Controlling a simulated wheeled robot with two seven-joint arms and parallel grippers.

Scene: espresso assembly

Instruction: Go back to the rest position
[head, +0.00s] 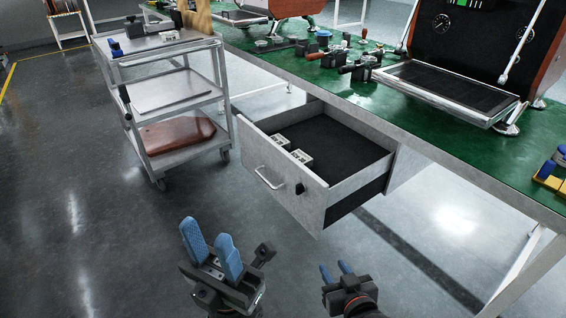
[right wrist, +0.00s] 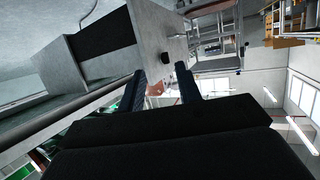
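My left gripper (head: 207,232) is at the bottom of the head view, above the floor in front of the open drawer. Its two blue fingers stand apart with nothing between them. My right gripper (head: 333,267) is to its right, below the drawer in the picture. Its blue fingers are apart and empty. In the right wrist view the right gripper (right wrist: 161,88) also shows its two fingers spread with a clear gap. Neither gripper touches anything.
An open drawer (head: 279,190) with small white parts (head: 299,157) juts out under the green-topped workbench (head: 360,112). A metal cart (head: 178,103) stands to the left. Espresso machines (head: 470,50) and tools stand on the bench. The floor (head: 90,240) at left is clear.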

